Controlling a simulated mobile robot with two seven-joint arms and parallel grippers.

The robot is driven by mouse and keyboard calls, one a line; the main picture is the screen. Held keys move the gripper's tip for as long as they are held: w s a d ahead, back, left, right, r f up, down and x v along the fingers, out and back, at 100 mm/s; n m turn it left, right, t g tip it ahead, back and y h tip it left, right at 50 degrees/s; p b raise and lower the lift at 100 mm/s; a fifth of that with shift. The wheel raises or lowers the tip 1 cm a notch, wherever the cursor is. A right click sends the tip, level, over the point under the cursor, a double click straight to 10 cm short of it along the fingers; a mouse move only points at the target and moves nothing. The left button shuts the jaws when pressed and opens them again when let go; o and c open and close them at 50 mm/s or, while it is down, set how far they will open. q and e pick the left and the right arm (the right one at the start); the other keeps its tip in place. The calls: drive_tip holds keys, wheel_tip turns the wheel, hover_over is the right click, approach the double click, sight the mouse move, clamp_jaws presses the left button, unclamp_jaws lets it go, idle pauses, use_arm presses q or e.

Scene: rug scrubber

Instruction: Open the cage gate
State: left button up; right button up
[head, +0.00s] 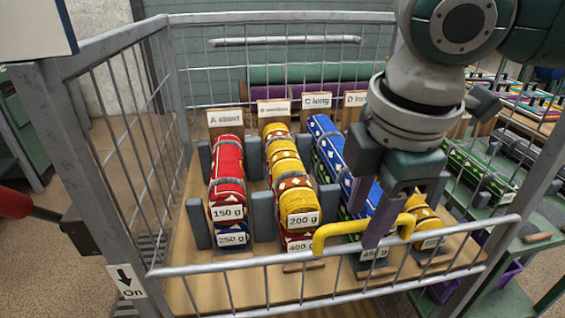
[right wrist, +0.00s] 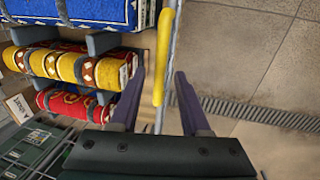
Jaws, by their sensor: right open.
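The cage gate (head: 300,262) is the low front panel of grey bars, and it stands upright across the front of the cage. A yellow handle (head: 330,232) is fixed on its top rail; the handle also shows in the right wrist view (right wrist: 164,55). My right gripper (head: 372,228) is open and points down at the handle. In the right wrist view its two purple fingers (right wrist: 160,92) are on either side of the yellow handle, with gaps visible. The gripper hides part of the handle in the head view. My left gripper is not in view.
Inside the cage, rolled red (head: 227,170), yellow (head: 287,165) and blue (head: 328,145) rugs lie between grey dividers with weight labels. A sign (head: 126,281) reading "On" with a down arrow hangs at the front left post. A green shelf rack (head: 530,240) stands at right.

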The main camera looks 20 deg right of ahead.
clamp_jaws()
idle(1.4)
